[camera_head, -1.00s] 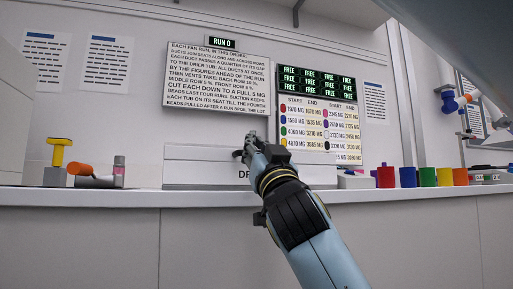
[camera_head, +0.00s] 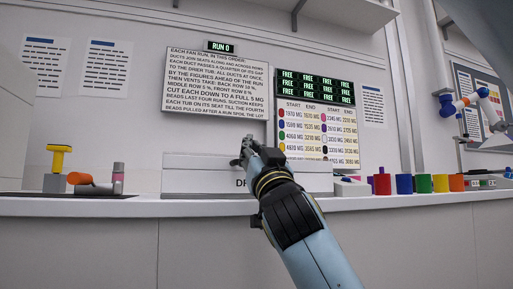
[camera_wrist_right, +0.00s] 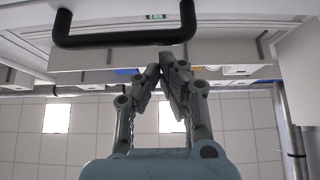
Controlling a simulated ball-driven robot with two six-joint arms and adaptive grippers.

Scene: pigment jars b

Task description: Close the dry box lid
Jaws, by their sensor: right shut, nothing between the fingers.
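The white dry box (camera_head: 200,183) stands on the counter in the middle of the head view; my right arm covers part of its lettered front. A pale panel (camera_head: 200,161) above that front appears to be its lid; I cannot tell its angle. My right gripper (camera_head: 246,146) is shut and empty, in front of the box's upper part. In the right wrist view, my shut fingertips (camera_wrist_right: 161,70) point toward a black bar handle (camera_wrist_right: 120,42) on a white surface. They look close to the bar; contact cannot be told. My left gripper is not in view.
The white counter (camera_head: 90,207) runs across the view. At left stand a yellow-topped tool (camera_head: 59,158) and an orange cylinder (camera_head: 80,179). At right is a row of coloured jars, including a red one (camera_head: 382,184). A text board (camera_head: 217,83) hangs behind.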

